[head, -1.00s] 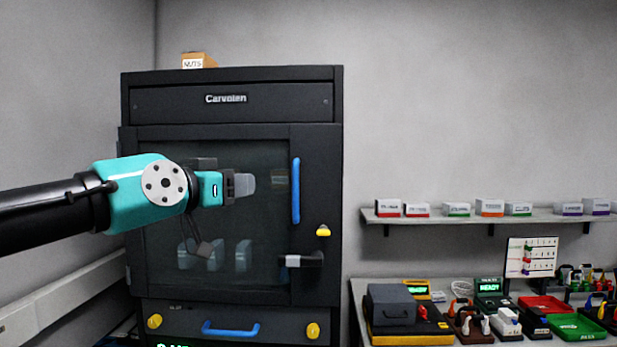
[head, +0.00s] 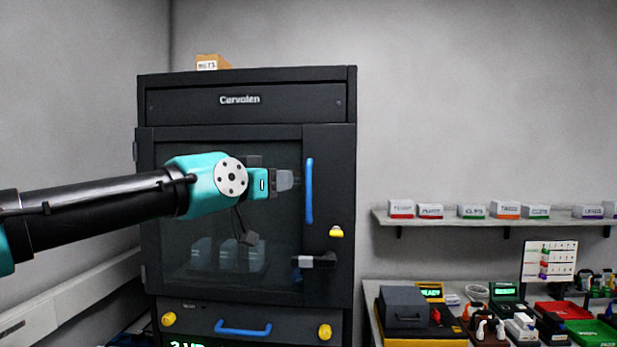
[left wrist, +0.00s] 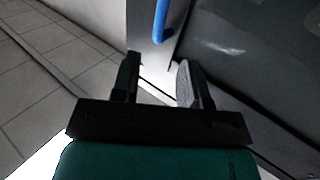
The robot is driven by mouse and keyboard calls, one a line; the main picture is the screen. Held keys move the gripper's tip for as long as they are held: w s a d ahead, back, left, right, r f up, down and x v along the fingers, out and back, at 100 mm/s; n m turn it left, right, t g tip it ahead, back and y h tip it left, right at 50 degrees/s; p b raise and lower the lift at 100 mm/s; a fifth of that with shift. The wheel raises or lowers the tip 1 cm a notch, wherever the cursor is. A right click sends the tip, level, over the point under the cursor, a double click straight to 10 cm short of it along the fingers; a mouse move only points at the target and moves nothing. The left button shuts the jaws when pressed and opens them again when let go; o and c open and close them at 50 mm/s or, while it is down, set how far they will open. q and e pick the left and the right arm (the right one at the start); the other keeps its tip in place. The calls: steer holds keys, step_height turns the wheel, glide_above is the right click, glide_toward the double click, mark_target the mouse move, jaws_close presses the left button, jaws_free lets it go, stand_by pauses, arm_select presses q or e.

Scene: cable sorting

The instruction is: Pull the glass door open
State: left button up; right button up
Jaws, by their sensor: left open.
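The glass door (head: 200,271) is the dark-framed front of a black cabinet and looks shut. Its upright blue handle (head: 309,190) is on the door's right side, and its lower end also shows in the left wrist view (left wrist: 162,22). My left gripper (head: 296,180) is just left of the handle in the head view. In the left wrist view its two fingers (left wrist: 158,82) are apart with nothing between them, and the handle is beyond the tips. I cannot tell whether a finger touches the handle. My right gripper is not in view.
A black latch with a light tip (head: 316,260) and a yellow knob (head: 336,231) are below the handle. A drawer with a blue pull (head: 243,329) is under the door. A shelf (head: 480,219) and a crowded bench stand at the right.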

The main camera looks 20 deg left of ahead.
arm_select(q)
steer(key=x, duration=1)
steer(key=shift+w+d, duration=0.2)
steer(key=shift+w, duration=0.1)
steer(key=shift+c, duration=0.2)
jaws_close()
